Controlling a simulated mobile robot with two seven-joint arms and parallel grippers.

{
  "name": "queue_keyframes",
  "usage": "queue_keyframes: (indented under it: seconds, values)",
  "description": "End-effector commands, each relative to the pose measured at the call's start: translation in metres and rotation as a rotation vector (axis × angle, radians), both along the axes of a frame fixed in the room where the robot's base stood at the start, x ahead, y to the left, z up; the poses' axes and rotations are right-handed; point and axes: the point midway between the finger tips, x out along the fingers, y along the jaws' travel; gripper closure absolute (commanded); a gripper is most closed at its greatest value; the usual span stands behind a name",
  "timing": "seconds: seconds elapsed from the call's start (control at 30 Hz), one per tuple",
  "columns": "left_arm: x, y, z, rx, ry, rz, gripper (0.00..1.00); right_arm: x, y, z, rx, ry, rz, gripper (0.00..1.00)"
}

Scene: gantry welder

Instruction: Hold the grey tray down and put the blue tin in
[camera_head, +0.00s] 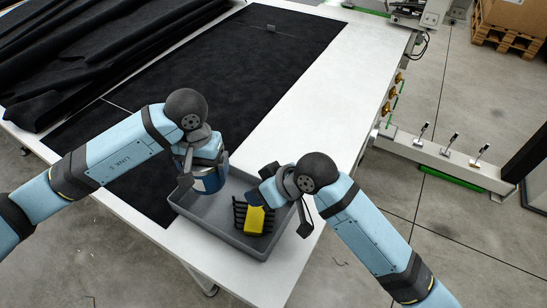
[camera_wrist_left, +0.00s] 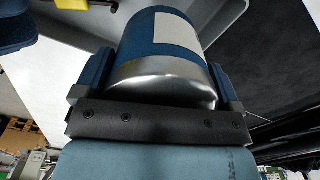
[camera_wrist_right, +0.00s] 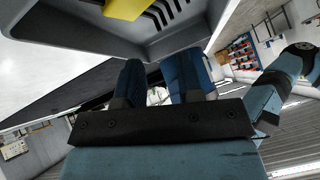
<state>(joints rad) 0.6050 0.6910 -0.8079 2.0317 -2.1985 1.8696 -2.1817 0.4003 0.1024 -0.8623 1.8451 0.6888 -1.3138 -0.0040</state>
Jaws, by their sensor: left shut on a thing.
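The grey tray (camera_head: 225,238) lies on the white table near its front edge. The blue tin (camera_head: 207,182), with a white label and a silvery end, is between the fingers of my left gripper (camera_head: 200,172). In the head view the tin overlaps the tray's left part; its height above the tray floor is unclear. The tin (camera_wrist_left: 160,55) fills the gap between the jaws in the left wrist view. My right gripper (camera_head: 262,192) is at the tray's right side, with a gap between its fingers. The tray wall (camera_wrist_right: 175,42) is close at its fingertips; contact is unclear.
A black slotted rack (camera_head: 240,213) and a yellow object (camera_head: 254,221) are in the tray's right part. Black cloth (camera_head: 230,75) covers much of the table behind. The white table strip (camera_head: 305,100) right of the cloth is clear.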

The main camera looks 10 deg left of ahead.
Motion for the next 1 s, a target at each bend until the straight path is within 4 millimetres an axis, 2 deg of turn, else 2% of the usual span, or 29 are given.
queue_keyframes:
  seconds: [0.1,0.27,0.5,0.7,0.87,1.0]
  values:
    - [0.000,0.000,0.001,-0.001,-0.001,0.000,0.50,0.009,0.010,0.006,-0.127,0.011,0.082,0.66]
    - [0.000,0.000,0.001,0.000,-0.001,0.000,0.50,0.023,0.011,0.013,-0.319,0.027,0.163,0.66]
    - [0.000,0.000,0.001,-0.001,-0.001,0.000,0.50,0.048,-0.004,0.028,-0.596,0.040,0.211,0.66]
    - [0.000,0.000,0.001,-0.001,-0.001,0.000,0.50,0.062,-0.015,0.038,-0.724,0.046,0.212,0.66]
    - [0.000,0.000,0.001,-0.001,-0.001,0.000,0.50,0.065,-0.018,0.034,-0.750,0.050,0.211,0.66]
    - [0.000,0.000,0.001,-0.001,-0.001,0.000,0.50,0.065,-0.019,0.017,-0.751,0.052,0.212,0.66]
